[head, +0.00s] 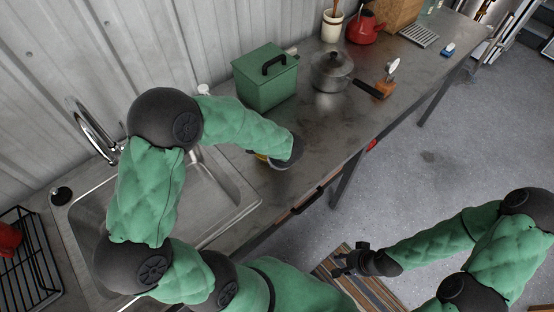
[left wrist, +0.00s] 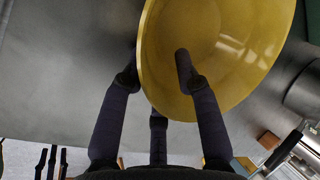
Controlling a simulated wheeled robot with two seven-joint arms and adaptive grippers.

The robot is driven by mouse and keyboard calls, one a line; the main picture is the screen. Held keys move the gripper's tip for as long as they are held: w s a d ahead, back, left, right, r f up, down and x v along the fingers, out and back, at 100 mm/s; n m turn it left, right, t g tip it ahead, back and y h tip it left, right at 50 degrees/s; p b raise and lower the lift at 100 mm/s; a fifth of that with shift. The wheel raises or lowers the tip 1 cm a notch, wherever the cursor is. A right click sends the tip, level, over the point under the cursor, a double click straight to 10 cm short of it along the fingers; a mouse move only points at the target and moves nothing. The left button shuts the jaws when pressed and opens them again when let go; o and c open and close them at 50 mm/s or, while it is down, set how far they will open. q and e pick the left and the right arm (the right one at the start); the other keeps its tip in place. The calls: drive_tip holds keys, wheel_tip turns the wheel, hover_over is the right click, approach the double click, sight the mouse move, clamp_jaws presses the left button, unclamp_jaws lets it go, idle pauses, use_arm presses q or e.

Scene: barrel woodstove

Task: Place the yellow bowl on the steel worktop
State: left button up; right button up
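The yellow bowl (left wrist: 215,60) fills the upper right of the left wrist view, its inside facing the camera. In the head view only a small yellow sliver of the bowl (head: 261,157) shows beside my left forearm. It is over the steel worktop (head: 318,130), near the front edge by the sink; whether it touches the worktop is hidden. My left gripper (left wrist: 157,72) straddles the bowl's near rim, one finger inside and one outside, with a visible gap between the fingertips. My right gripper (head: 345,262) is empty above the striped rug, its fingers apart.
The sink (head: 235,190) lies left of the bowl. A red kettle (head: 365,27) is farther back. Worktop right of my left gripper is clear.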

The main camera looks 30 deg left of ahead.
use_arm(q)
drive_tip(key=shift+r, duration=0.1)
drive_tip(key=shift+r+p, duration=0.15)
drive_tip(key=shift+p, duration=0.2)
drive_tip(key=p+v, duration=0.2)
drive_tip(key=v, duration=0.9)
drive_tip(key=shift+r, duration=0.4)
drive_tip(key=shift+s+d, duration=0.15)
